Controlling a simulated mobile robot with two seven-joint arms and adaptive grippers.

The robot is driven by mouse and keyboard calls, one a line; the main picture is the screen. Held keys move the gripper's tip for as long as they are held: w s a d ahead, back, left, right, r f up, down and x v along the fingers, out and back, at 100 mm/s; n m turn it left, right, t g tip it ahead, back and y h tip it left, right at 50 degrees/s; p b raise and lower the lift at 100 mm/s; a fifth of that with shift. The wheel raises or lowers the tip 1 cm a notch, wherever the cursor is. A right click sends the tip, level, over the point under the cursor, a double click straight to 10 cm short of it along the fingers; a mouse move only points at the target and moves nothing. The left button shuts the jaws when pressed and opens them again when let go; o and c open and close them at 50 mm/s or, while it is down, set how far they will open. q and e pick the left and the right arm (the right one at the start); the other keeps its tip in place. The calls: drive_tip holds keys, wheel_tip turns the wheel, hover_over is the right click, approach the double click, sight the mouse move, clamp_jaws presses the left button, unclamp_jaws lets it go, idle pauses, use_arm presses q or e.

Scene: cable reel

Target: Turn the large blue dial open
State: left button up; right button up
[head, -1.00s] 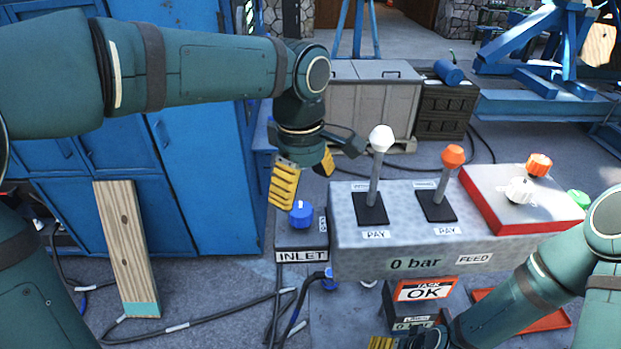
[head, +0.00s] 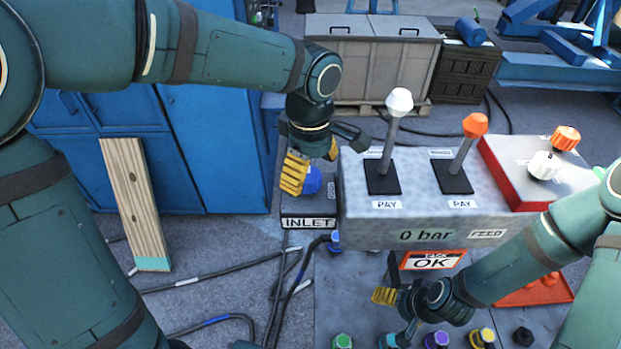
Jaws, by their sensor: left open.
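The large blue dial (head: 313,181) stands on top of the block labelled INLET (head: 308,222), left of the grey control box. My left gripper (head: 311,168) is open at the dial. One yellow-padded finger is in front and to the left of the dial and hides part of it; the other is behind and to the right. I cannot tell whether either finger touches the dial. My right gripper (head: 386,297) is low, in front of the control box, its yellow pad facing left. Its opening cannot be made out.
A red-edged panel (head: 530,175) with knobs is at right. Coloured caps line the bottom edge. Cables (head: 225,277) lie on the floor.

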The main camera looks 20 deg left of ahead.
use_arm(q)
drive_tip(key=shift+f, duration=1.2)
drive_tip(key=c, duration=1.2)
